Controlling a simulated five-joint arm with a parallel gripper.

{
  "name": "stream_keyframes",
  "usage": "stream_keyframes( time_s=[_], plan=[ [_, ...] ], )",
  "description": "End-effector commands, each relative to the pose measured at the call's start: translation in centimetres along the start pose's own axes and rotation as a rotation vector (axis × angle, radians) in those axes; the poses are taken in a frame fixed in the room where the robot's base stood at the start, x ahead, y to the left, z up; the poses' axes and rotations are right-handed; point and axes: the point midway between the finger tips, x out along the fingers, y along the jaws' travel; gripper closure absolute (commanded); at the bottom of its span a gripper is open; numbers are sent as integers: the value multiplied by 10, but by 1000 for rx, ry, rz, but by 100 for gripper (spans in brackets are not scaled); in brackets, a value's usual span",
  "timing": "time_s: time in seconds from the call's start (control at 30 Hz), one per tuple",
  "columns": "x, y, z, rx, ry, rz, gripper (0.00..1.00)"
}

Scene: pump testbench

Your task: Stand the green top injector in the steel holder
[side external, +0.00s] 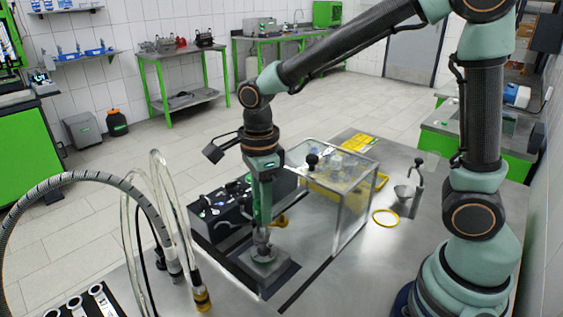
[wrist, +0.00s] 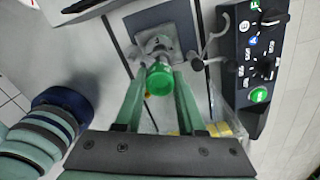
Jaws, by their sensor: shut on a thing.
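The green top injector shows its round green cap (wrist: 160,79) between my fingers in the wrist view. My gripper (side external: 263,222) points straight down and is shut on the injector, which stands about upright. The steel holder (side external: 264,258) is a grey block on a dark plate directly below my gripper; it also shows in the wrist view (wrist: 152,44). The injector's lower end is at the holder in the side view. I cannot tell how deep it sits, since the fingers and cap hide much of it.
A black control box with knobs (wrist: 258,60) stands close beside the holder. A clear-walled case (side external: 350,205) stands to the right in the side view. Hoses (side external: 165,220) rise at the left.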

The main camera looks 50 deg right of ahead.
Motion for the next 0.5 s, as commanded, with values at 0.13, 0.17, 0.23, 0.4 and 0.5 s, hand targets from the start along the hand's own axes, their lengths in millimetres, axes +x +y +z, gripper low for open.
stream_keyframes(
  time_s=[0.13, 0.17, 0.23, 0.4, 0.5],
  plan=[
    [0, 0, 0, 0, -1, -1, 100],
    [0, 0, 0, 0, -1, -1, 100],
    [0, 0, 0, 0, -1, -1, 100],
    [4, 0, 0, 0, 0, 0, 100],
    [7, 0, 0, 0, 0, 0, 100]
  ],
)
